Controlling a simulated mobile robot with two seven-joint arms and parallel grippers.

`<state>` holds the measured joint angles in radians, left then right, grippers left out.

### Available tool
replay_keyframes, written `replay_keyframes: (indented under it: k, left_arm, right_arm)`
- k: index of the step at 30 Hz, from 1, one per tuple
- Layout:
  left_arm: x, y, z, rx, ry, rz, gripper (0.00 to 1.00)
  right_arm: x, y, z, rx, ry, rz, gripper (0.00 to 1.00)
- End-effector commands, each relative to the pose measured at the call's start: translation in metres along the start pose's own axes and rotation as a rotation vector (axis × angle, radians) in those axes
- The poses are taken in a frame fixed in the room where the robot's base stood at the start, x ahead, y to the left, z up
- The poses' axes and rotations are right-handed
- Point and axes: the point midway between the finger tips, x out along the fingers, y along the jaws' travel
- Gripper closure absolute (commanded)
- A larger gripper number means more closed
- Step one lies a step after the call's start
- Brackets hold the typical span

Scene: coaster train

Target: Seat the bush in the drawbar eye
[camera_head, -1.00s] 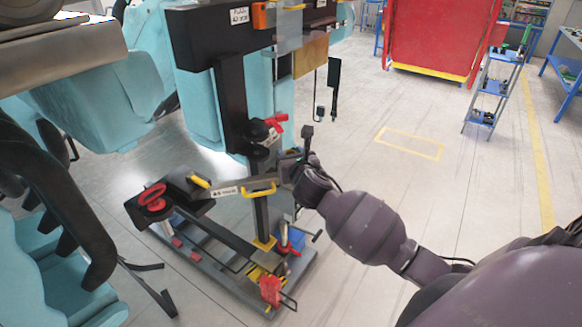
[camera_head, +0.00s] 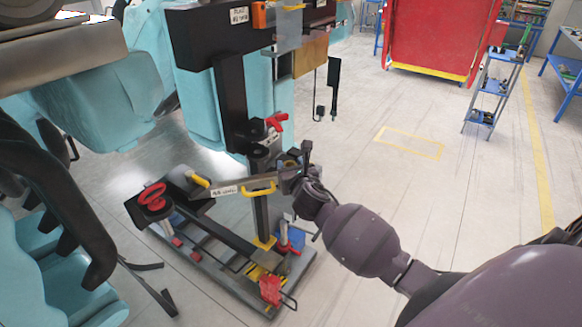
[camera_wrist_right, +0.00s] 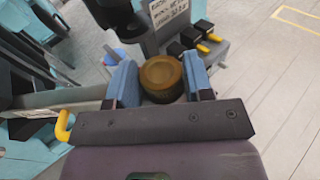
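A brass-coloured round bush (camera_wrist_right: 162,76) sits between the two blue finger pads of my right gripper (camera_wrist_right: 160,82) in the right wrist view. Both pads appear to touch its sides. In the head view my right gripper (camera_head: 290,172) is at the right end of a grey labelled bar (camera_head: 235,189), beside the black upright post. A small yellowish ring shows there, partly hidden by the gripper. I cannot make out the drawbar eye clearly, nor whether the bush touches it. My left gripper is not in view.
A red handwheel (camera_head: 152,196) is at the bar's left. Teal coaster seats (camera_head: 50,270) line the left side. The floor right of the stand is clear.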

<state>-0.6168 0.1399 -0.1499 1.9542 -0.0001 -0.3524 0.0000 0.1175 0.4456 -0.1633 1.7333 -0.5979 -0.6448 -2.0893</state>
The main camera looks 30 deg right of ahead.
Motion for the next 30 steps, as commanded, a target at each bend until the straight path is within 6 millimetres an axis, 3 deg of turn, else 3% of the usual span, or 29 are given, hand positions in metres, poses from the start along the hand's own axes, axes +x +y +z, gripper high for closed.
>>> replay_keyframes:
  k: [2, 9, 15, 30]
  left_arm:
    - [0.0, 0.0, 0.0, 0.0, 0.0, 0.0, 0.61]
    - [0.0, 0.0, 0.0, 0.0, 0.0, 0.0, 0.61]
    - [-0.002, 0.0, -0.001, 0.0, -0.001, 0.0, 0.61]
    - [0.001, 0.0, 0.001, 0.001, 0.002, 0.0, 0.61]
  right_arm:
    - [-0.001, 0.0, -0.007, -0.001, 0.014, -0.001, 0.33]
    - [-0.001, 0.0, -0.01, 0.0, 0.019, -0.001, 0.33]
    - [-0.004, 0.001, -0.003, 0.0, 0.021, 0.0, 0.33]
    - [-0.09, 0.0, 0.002, 0.0, 0.012, 0.001, 0.33]
